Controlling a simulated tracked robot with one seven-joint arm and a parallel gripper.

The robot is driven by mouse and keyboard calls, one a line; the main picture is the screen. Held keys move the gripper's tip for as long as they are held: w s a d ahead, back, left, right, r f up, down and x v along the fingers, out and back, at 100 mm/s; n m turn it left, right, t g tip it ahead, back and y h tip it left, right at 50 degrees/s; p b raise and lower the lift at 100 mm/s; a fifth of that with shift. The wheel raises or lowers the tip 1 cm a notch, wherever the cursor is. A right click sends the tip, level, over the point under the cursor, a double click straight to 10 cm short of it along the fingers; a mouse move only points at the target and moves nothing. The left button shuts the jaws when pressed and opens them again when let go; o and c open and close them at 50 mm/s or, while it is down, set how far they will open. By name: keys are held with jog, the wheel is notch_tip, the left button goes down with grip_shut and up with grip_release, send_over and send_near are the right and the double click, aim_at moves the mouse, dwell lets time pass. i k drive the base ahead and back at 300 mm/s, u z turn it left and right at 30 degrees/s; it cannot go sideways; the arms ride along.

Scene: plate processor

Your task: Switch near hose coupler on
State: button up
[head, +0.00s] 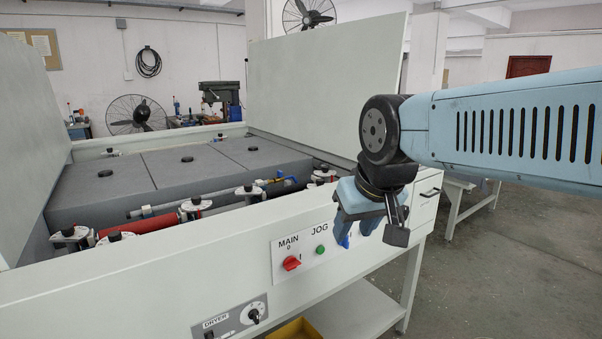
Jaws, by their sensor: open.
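A thin metal pipe (178,205) runs along the near side of the grey blocks inside the machine, with a fitting at its left end. A small blue lever with a brass-coloured part (268,181) sits toward its right side; it looks like a hose valve or coupler, but its on or off position is too small to tell. My gripper (371,236) is open and empty. It hangs in front of the machine's front right part, right of the lever and apart from it, and covers part of the front panel.
The front panel has a red MAIN switch (291,263), a green JOG button (320,249) and a DRYER dial (256,312). A raised white lid (325,85) stands behind.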

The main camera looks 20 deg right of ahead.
aim_at(280, 178)
jog(key=z, duration=0.05)
jog(key=k, duration=0.6)
jog(key=z, duration=0.5)
jog(key=i, duration=1.25)
jog(key=u, duration=0.55)
